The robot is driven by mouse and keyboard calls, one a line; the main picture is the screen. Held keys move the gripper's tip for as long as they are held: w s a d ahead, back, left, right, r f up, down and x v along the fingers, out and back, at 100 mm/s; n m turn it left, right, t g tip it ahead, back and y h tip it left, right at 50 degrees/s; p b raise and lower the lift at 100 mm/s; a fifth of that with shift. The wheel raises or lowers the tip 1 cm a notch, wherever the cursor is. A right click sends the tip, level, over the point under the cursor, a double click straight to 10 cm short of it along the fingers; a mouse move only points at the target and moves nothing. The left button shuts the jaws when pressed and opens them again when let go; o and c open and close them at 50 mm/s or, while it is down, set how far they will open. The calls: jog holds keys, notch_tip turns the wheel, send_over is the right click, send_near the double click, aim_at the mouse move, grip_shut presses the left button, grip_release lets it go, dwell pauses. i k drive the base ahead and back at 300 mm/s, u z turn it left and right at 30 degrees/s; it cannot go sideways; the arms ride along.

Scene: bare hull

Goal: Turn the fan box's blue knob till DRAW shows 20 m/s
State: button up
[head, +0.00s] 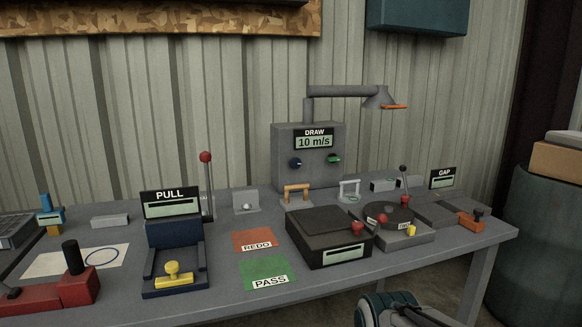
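The fan box (310,178) is a grey upright box at the back of the bench. Its DRAW display (314,142) reads 10 m/s. The dark blue knob (296,163) is on the box's front, below the display and to the left. A green knob (334,159) sits to its right. A grey duct arm (345,91) rises from the box and ends in a hood with an orange edge. Nothing touches the blue knob. My gripper's fingers do not show; only a teal and grey part, probably of my arm, shows at the bottom edge.
In front of the box stand an orange handle (296,192), a pale handle (349,188) and a black-topped unit (329,240). A tall red-balled lever (206,158) stands left of the box. PASS (268,270) and REDO (258,241) mats lie flat in front.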

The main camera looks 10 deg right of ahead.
aim_at(296, 162)
jog(key=z, duration=2)
jog(key=i, duration=1.7)
jog(key=u, duration=2.3)
